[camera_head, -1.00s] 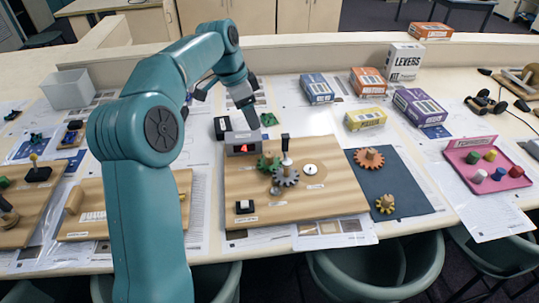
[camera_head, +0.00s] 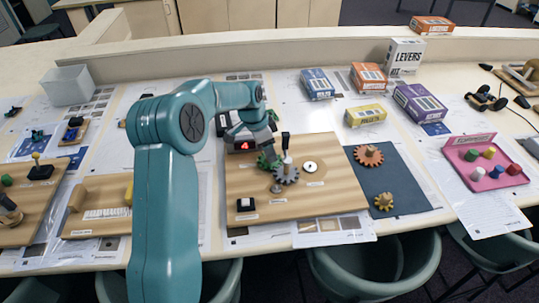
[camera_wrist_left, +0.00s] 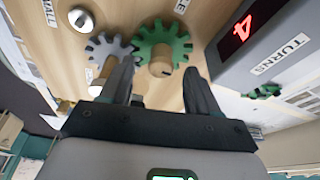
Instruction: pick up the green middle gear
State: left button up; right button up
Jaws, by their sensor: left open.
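The green middle gear (camera_head: 264,163) sits on the wooden board (camera_head: 260,205), beside the grey gear (camera_head: 287,175). My left gripper (camera_head: 271,154) is over the green gear and partly hides it. In the left wrist view the green gear (camera_wrist_left: 156,32) shows with a tan knob standing up from its middle. There my left gripper (camera_wrist_left: 158,72) is open, its two fingers on either side of the knob with room between. The grey gear (camera_wrist_left: 108,50) lies close beside the green one, near the left finger. Whether the fingers touch anything cannot be told. My right gripper is not in view.
A grey box with a red display (camera_head: 242,146) stands just behind the gears; it is close to one finger in the wrist view. A dark mat (camera_head: 405,190) with orange and yellow gears lies right.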

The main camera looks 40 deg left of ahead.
pick_arm(q)
jog(key=shift+w+f, duration=0.35)
jog(key=shift+f, duration=0.35)
jog(key=shift+s+d+r, duration=0.15)
jog(key=shift+s+r, duration=0.1)
jog(key=shift+c, duration=0.6)
jog(key=c, duration=0.5)
jog(key=shift+w+f, duration=0.1)
jog(key=shift+f, duration=0.05)
jog(key=c, duration=0.5)
